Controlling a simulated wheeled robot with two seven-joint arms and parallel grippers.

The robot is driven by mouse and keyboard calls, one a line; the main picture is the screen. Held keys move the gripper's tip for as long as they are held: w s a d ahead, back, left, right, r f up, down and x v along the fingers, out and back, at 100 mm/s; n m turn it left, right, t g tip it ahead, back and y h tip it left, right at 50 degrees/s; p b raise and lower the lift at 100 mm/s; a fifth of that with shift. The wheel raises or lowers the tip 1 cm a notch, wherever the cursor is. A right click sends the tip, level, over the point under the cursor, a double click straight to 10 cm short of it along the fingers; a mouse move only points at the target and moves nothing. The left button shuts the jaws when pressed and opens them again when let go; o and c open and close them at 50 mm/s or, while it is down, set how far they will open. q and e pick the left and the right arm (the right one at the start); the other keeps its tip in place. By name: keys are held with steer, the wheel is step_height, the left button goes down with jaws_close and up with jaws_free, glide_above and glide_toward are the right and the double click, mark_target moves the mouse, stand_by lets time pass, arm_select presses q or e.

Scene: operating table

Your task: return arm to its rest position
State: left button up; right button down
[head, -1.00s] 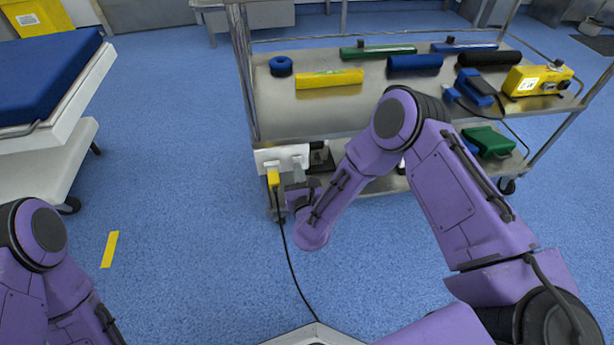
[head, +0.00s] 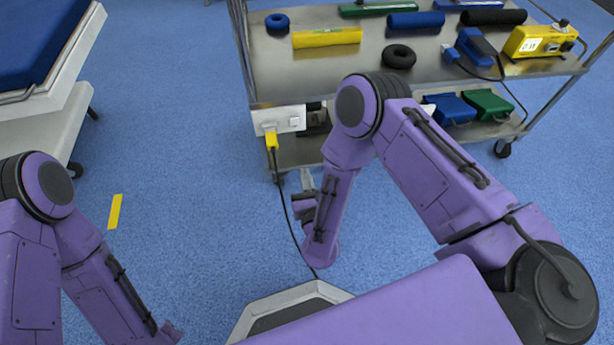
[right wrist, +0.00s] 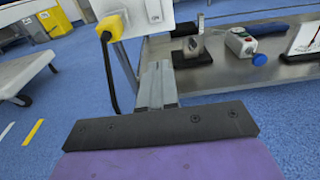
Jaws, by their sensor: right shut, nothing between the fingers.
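My right gripper (head: 306,178) is shut and empty, at the front left corner of the metal cart, a little right of and below the yellow plug (head: 271,141). In the right wrist view its closed fingers (right wrist: 158,70) point toward the cart, with nothing between them. The yellow plug (right wrist: 112,27) sits in a white socket box (head: 279,119) on the cart's side, its black cable hanging down. My left arm (head: 95,260) shows at the lower left; its gripper is out of view.
The cart's top shelf (head: 340,80) holds rolls, black and blue rings, and a yellow device (head: 541,40). Its lower shelf holds blue and green boxes (head: 487,104). A bed with a blue mattress (head: 35,40) stands at left. The blue floor between is open.

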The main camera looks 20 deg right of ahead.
steer(key=shift+s, duration=0.2)
stand_by(0.4)
steer(key=s+d+f+n+g+y, duration=0.1)
steer(key=s+f+n+g+y, duration=0.4)
steer(key=n, duration=1.5)
steer(key=s+d+f+n+g+h, duration=0.35)
steer(key=s+d+n, duration=0.3)
steer(key=s, duration=0.25)
steer(key=s+d+f+n+g+h, duration=0.25)
steer(key=s+d+n+g, duration=0.25)
steer(key=s+d, duration=0.4)
step_height(320, 180, up, 29)
steer(key=p, duration=2.9)
steer(key=shift+s+a, duration=0.25)
steer(key=shift+a, duration=0.1)
